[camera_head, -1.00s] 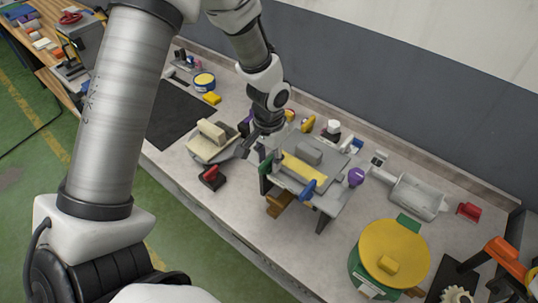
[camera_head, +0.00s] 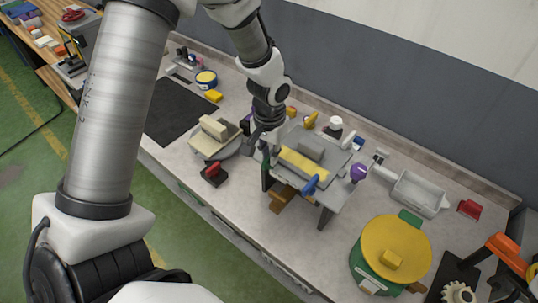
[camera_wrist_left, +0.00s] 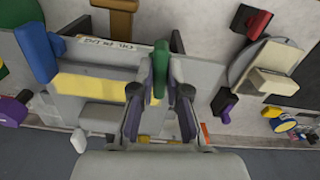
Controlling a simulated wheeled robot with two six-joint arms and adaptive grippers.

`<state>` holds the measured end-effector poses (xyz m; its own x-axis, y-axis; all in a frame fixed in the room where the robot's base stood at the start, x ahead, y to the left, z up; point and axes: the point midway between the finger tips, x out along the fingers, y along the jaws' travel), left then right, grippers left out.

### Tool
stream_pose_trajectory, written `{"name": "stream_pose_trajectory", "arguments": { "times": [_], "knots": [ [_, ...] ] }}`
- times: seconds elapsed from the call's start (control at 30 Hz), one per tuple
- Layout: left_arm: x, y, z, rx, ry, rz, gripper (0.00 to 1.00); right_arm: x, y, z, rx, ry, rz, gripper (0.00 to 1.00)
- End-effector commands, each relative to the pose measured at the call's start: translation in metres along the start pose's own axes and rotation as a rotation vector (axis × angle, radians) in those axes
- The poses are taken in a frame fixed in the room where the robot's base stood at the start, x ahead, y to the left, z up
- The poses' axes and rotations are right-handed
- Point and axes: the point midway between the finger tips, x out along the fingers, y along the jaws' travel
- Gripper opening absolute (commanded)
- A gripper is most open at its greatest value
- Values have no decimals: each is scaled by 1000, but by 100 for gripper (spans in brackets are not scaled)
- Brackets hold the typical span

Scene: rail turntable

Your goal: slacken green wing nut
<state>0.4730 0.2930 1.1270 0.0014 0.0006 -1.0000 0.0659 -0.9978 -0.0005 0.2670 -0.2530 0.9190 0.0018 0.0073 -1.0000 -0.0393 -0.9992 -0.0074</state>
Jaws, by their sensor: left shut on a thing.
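The green wing nut (camera_wrist_left: 160,68) stands at one side of the grey fixture (camera_wrist_left: 85,108) in the left wrist view. In the head view the wing nut (camera_head: 265,174) shows at the fixture's left edge, partly below my gripper. My left gripper (camera_wrist_left: 160,104) is shut on the green wing nut, with one dark finger on each side of it. In the head view my left gripper (camera_head: 266,146) comes down on the fixture's left side, and its fingertips are partly hidden. A blue wing nut (camera_head: 311,185) sits at the fixture's front. My right gripper is not in view.
A purple knob (camera_head: 358,172) is right of the fixture. A green and yellow drum (camera_head: 391,255) stands front right. A dark mat (camera_head: 180,112) is clear.

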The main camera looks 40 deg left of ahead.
Motion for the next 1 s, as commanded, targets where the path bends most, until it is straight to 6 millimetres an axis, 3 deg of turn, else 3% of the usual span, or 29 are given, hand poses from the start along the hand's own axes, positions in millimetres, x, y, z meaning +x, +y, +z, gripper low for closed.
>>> {"name": "stream_pose_trajectory", "arguments": {
  "times": [1.0],
  "knots": [
    [4, 0, 0, -934, -1, 0, 0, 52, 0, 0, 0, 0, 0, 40]
  ]
}}
